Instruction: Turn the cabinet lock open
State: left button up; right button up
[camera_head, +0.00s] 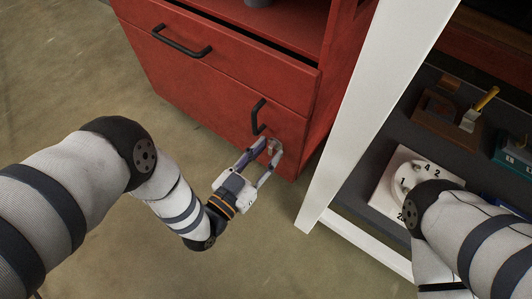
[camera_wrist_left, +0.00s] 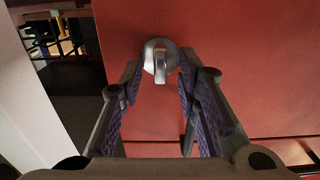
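The red cabinet (camera_head: 215,75) stands at the top centre in the head view. Its lock (camera_head: 273,146) is a small metal knob on the front, low and right of the vertical black handle. In the left wrist view the lock (camera_wrist_left: 160,58) is a round silver disc with a raised grip bar standing about upright. My left gripper (camera_head: 262,152) is open, its fingers (camera_wrist_left: 158,85) on either side of the lock, with gaps visible between pads and bar. My right arm (camera_head: 470,235) comes in from the right; its gripper is out of sight.
A white post (camera_head: 365,105) stands just right of the cabinet. Behind it, a dark shelf (camera_head: 360,205) holds a white numbered dial board (camera_head: 388,190), a wooden block (camera_head: 436,108) and other items. A horizontal black handle (camera_head: 181,41) sticks out from the upper drawer. The floor at left is clear.

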pick_arm(q)
grip_shut()
jog(key=shift+w+n, duration=0.1)
jog(key=shift+n, duration=0.3)
jog(key=n, duration=0.7)
jog(key=n+b, duration=0.1)
jog(key=n, duration=0.4)
jog(key=n+b, duration=0.1)
jog(key=n, duration=0.3)
jog(key=shift+w+a+f+n, duration=0.1)
jog(key=shift+a+f+n, duration=0.1)
jog(key=shift+f+n, duration=0.2)
jog(key=shift+n, duration=0.3)
grip_release()
